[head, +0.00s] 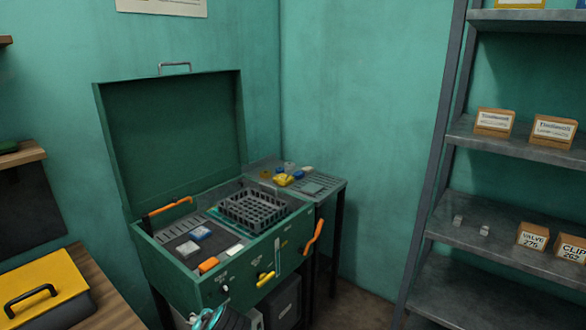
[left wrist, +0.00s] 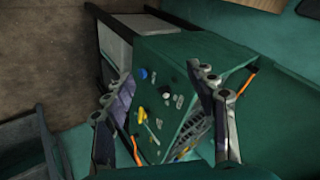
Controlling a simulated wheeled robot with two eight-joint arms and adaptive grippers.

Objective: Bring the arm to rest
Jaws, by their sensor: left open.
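My left gripper (left wrist: 160,74) is open in the left wrist view, with its two dark fingers spread apart and nothing between them. Beyond the fingers is the green chest (left wrist: 165,55), which looks turned in that view. In the head view, a teal and black part at the bottom edge (head: 212,318) seems to be my left arm, in front of the chest (head: 205,292); its fingers cannot be made out there. My right gripper is not in view.
The chest's lid (head: 175,135) stands open, and a black basket (head: 252,208) sits inside. A side table (head: 325,188) adjoins it. A yellow box (head: 45,290) is at lower left. A metal shelf (head: 500,140) with boxes stands right. Bare floor (head: 365,305) lies between.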

